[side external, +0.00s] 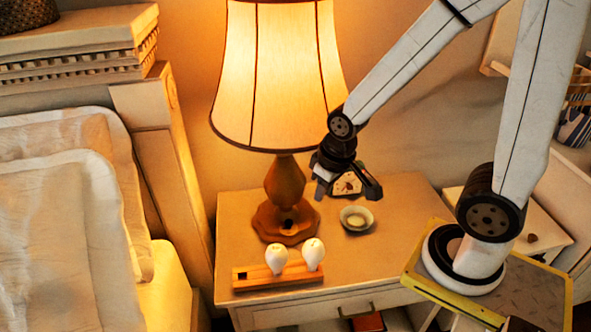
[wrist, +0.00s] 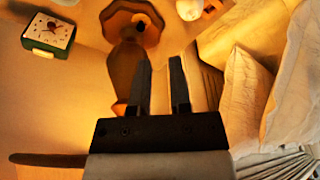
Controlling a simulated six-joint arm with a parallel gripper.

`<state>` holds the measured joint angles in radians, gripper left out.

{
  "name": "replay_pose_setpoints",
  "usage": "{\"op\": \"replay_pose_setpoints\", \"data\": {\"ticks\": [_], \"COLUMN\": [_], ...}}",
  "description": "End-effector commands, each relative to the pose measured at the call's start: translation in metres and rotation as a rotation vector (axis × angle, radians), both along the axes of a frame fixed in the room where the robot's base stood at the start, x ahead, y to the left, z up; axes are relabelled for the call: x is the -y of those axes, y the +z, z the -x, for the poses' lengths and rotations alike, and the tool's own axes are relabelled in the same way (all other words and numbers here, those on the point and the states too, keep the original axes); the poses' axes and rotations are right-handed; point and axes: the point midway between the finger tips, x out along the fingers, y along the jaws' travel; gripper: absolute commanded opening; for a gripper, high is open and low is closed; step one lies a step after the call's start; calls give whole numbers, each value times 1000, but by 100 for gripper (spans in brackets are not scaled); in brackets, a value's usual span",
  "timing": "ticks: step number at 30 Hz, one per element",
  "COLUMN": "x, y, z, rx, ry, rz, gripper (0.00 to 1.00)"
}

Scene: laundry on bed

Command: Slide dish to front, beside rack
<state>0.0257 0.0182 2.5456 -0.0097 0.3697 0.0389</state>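The dish (side external: 346,223) is a small pale bowl with a yellowish piece in it, on the nightstand to the right of the lamp base. The rack (side external: 250,279) is a low wooden block at the nightstand's front left, holding two white bulbs (side external: 276,259). My gripper (side external: 347,192) is above and behind the dish, apart from it. It is open and empty; the wrist view shows its two fingers (wrist: 160,64) spread with a gap between them. I cannot make out the dish in the wrist view.
A lit lamp (side external: 285,185) stands left of my gripper, its shade close to my wrist. A small clock (side external: 347,184) stands behind the gripper and also shows in the wrist view (wrist: 48,33). The nightstand (side external: 385,262) is clear at front right. A bed (side external: 60,230) is left.

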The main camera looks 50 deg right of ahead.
Motion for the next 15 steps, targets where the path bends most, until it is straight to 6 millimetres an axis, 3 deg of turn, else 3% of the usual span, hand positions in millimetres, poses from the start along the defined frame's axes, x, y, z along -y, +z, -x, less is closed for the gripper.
{"op": "replay_pose_setpoints", "data": {"ticks": [2, 15], "x": [11, 102], "y": [-4, -32], "z": [0, 19], "rx": [-31, -289], "ry": [-67, -685], "rz": [-3, -2], "gripper": [0, 0]}}
